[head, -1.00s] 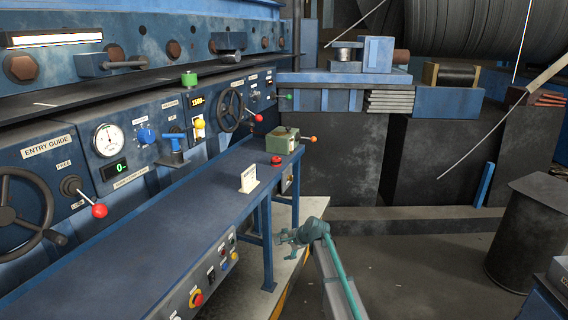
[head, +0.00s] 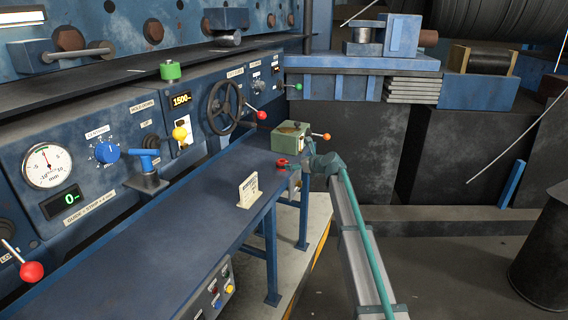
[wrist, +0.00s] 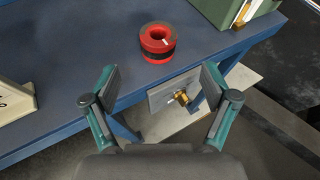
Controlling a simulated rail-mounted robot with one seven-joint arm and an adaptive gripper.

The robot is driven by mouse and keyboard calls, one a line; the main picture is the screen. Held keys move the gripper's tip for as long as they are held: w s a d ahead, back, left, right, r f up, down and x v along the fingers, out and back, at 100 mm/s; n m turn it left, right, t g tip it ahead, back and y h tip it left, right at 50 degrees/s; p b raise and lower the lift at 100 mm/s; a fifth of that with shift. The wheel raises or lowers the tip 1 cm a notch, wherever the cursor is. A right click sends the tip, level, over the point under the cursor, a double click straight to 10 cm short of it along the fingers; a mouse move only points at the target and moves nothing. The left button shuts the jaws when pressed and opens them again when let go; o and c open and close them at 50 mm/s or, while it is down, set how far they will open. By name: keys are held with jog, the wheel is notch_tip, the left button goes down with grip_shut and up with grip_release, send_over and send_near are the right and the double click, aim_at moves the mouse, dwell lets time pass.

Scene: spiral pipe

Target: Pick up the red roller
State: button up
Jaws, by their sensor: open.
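The red roller (wrist: 158,41) is a short red ring with a dark band and a hole in its top. It sits upright on the blue bench (wrist: 78,100), near its front edge. It also shows small in the head view (head: 282,164), just left of my gripper (head: 308,160). In the wrist view my gripper (wrist: 158,78) has its two fingers spread wide and empty. The roller is ahead of the fingertips, roughly centred between them and apart from both.
A green box (head: 291,137) stands just behind the roller. A white sign card (head: 248,190) stands on the bench to the left. Below the bench edge is a panel with a brass fitting (wrist: 181,97). The control panel with knobs and levers (head: 110,150) backs the bench.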

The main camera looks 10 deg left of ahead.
aim_at(286, 162)
jog(key=shift+m, duration=0.4)
jog(key=p+x, duration=0.1)
jog(key=x, duration=0.4)
jog(key=p+x, duration=0.2)
jog(key=x, duration=0.3)
jog(key=shift+w+a+f, duration=0.1)
jog(key=shift+a+f, duration=0.05)
jog(key=shift+a, duration=0.1)
jog(key=shift+w+a+f, duration=0.1)
jog(key=shift+a+f, duration=0.05)
jog(key=shift+f, duration=0.05)
jog(key=c, duration=1.2)
jog(key=shift+c, duration=1.2)
jog(key=shift+r, duration=0.15)
